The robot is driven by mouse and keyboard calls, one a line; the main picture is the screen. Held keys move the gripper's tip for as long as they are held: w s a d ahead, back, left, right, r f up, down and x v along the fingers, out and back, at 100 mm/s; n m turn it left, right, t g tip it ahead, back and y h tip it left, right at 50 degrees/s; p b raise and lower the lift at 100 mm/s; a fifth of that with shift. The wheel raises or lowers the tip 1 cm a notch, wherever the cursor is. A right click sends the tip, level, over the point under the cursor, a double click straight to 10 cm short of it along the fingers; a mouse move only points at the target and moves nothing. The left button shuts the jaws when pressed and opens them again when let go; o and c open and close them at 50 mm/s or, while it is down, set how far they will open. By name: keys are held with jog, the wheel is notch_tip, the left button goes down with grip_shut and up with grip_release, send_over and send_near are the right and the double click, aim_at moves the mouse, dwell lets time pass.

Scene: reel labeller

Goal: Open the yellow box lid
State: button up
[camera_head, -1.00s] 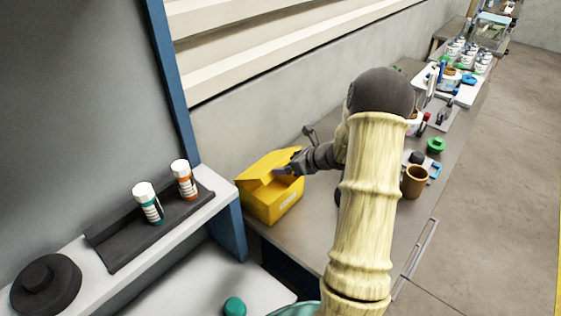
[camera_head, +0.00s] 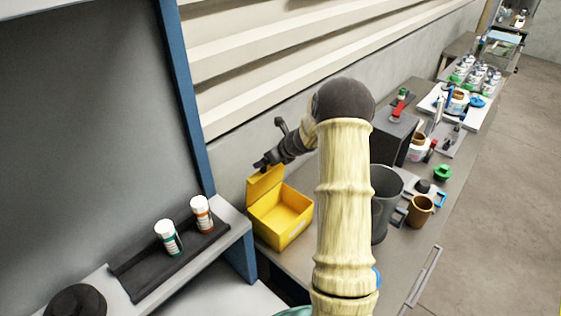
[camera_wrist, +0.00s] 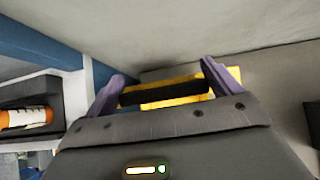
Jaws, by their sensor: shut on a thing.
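The yellow box (camera_head: 283,236) stands on the grey bench beside the shelf unit. Its lid (camera_head: 265,186) is raised at the back left, and the empty-looking inside of the box shows. My gripper (camera_head: 262,164) is at the lid's top edge, shut on the lid. In the wrist view my gripper (camera_wrist: 163,82) has its two purple fingers wide apart, with a dark bar and part of the yellow lid (camera_wrist: 172,102) between them. The exact contact is hard to see.
Two capped bottles (camera_head: 168,238) (camera_head: 202,215) stand in a black tray on the shelf at left. A grey bin (camera_head: 384,205), a brown cup (camera_head: 420,211) and a dark box (camera_head: 392,138) stand to the right. The wall is close behind the lid.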

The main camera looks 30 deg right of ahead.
jog(key=w, duration=0.1)
jog(key=w+a, duration=0.1)
jog(key=w+p, duration=0.1)
jog(key=shift+a+r, duration=0.15)
jog(key=shift+r, duration=0.15)
jog(key=shift+w+a+f, duration=0.2)
jog(key=shift+w+a, duration=0.05)
jog(key=shift+w, duration=0.3)
jog(key=o, duration=1.1)
jog(key=shift+f, duration=0.1)
jog(key=b+v, duration=0.4)
jog(key=v, duration=1.3)
jog(key=shift+d, duration=0.2)
